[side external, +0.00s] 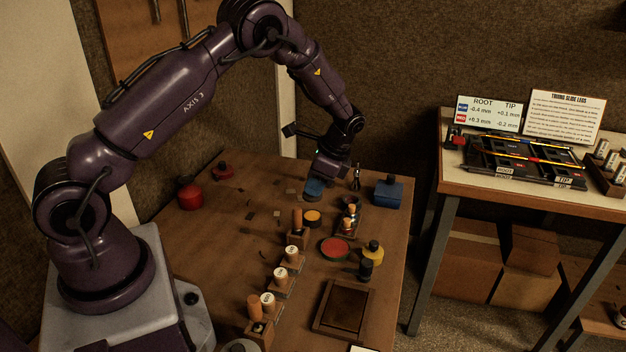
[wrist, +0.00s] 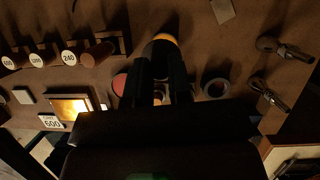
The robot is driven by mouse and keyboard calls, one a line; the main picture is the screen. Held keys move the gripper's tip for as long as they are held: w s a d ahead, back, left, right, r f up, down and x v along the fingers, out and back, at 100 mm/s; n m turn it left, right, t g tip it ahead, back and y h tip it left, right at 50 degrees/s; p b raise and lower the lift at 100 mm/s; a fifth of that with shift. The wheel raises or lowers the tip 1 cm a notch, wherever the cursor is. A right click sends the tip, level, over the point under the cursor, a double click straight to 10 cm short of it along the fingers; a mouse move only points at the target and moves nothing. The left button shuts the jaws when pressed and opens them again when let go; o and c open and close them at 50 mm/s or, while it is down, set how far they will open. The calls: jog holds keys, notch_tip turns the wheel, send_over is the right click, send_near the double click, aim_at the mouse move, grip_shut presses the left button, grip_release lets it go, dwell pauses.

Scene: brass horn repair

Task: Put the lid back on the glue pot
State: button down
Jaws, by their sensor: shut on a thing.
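The glue pot appears to be the small dark round pot with an amber top (side external: 312,218), standing on the bench just in front of my gripper in the side view. In the wrist view its amber edge (wrist: 166,38) shows past a dark round disc (wrist: 158,60) between my fingertips. I take this disc to be the lid. My gripper (side external: 315,188) is shut on it, a little behind the pot in the side view. In the wrist view my fingers (wrist: 162,72) flank the disc. The lid's underside is hidden, and its exact height above the bench is unclear.
Labelled cylinders in wooden holders (side external: 291,255) stand in a row in front. A red round dish (side external: 335,248), a yellow bottle (side external: 373,252) and a wooden tray (side external: 343,308) lie nearby. A blue container (side external: 388,192) is right; a red pot (side external: 190,195) is left.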

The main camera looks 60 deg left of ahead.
aim_at(315, 216)
jog(key=shift+f, duration=2.7)
jog(key=shift+f, duration=0.15)
jog(key=shift+c, duration=2.4)
grip_release()
jog(key=shift+r, duration=3.5)
